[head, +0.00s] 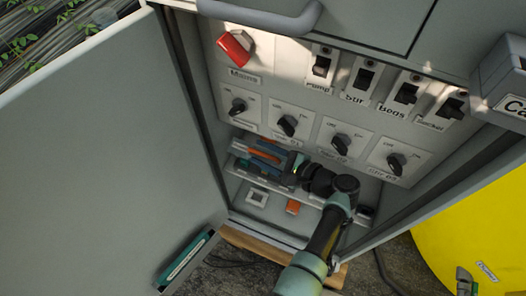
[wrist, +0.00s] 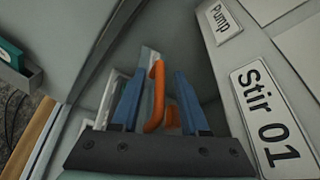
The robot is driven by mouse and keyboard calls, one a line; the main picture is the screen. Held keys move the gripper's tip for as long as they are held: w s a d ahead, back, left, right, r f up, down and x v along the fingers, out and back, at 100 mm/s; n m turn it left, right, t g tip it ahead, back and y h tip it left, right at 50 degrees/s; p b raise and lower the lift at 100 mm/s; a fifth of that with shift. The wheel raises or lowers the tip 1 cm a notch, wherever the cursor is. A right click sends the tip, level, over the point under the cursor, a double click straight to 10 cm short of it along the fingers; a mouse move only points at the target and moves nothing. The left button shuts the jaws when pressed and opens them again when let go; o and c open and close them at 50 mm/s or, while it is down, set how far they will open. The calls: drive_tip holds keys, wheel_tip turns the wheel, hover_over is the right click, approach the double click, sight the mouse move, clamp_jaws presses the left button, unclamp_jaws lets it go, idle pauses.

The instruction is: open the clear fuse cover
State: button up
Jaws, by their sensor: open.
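My gripper (head: 262,154) reaches into the lower part of the open cabinet, below the row of black knobs. In the wrist view its two blue fingers (wrist: 160,78) are open, one on each side of an orange bar handle (wrist: 157,105). The handle stands between the fingers, with a gap visible on the right; contact on the left cannot be told. A pale, see-through edge beside the handle's top may be part of the clear fuse cover (wrist: 148,55). Most of the cover is hidden by my gripper.
The cabinet door (head: 105,160) stands open at left, with a teal item (head: 187,260) in its lower holder. A red rotary switch (head: 234,47) and several toggles are above. A white frame (head: 257,197) and an orange block (head: 293,207) are below. A yellow tank (head: 475,230) stands right.

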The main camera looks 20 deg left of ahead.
drive_tip(key=p+v, duration=0.1)
drive_tip(key=v, duration=0.6)
drive_tip(key=shift+d, duration=0.2)
drive_tip(key=shift+c, duration=0.2)
